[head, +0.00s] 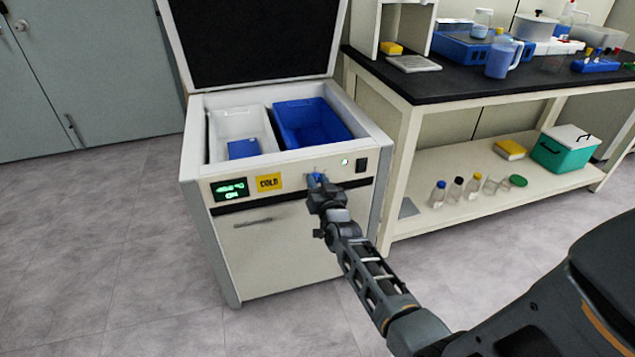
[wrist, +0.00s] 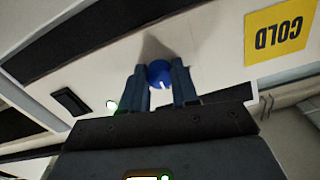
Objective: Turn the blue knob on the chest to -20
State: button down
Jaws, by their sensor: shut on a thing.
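The chest (head: 283,255) stands with its lid raised. The blue knob (wrist: 159,75) is on its front panel, with a white pointer mark showing in the wrist view; in the head view my gripper mostly covers it. My gripper (wrist: 159,86) has one finger on each side of the knob and is shut on it. It also shows at the panel in the head view (head: 317,183). A display (head: 231,190) with green characters is at the panel's left; its reading is too small to be sure of.
A yellow COLD label (head: 269,182) lies left of the knob, and a black switch (head: 361,165) and green light (head: 344,162) lie right of it. The open chest holds a blue bin (head: 318,130) and a white bin (head: 262,122). A lab bench (head: 430,88) stands close on the right.

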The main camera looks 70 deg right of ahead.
jog(key=shift+n, duration=0.4)
jog(key=n+p, duration=0.2)
jog(key=shift+r+n, duration=0.1)
jog(key=shift+n, duration=0.2)
jog(key=n+p, duration=0.1)
jog(key=n, duration=0.2)
jog(key=shift+n+p, duration=0.3)
jog(key=shift+p, duration=0.05)
jog(key=n+p, duration=0.1)
jog(key=n, duration=0.2)
jog(key=shift+n, duration=0.3)
jog(key=shift+n+p, duration=0.4)
jog(key=shift+n, duration=1.2)
jog(key=c, duration=0.8)
grip_release()
jog(key=shift+c, duration=0.2)
jog(key=shift+a, duration=0.1)
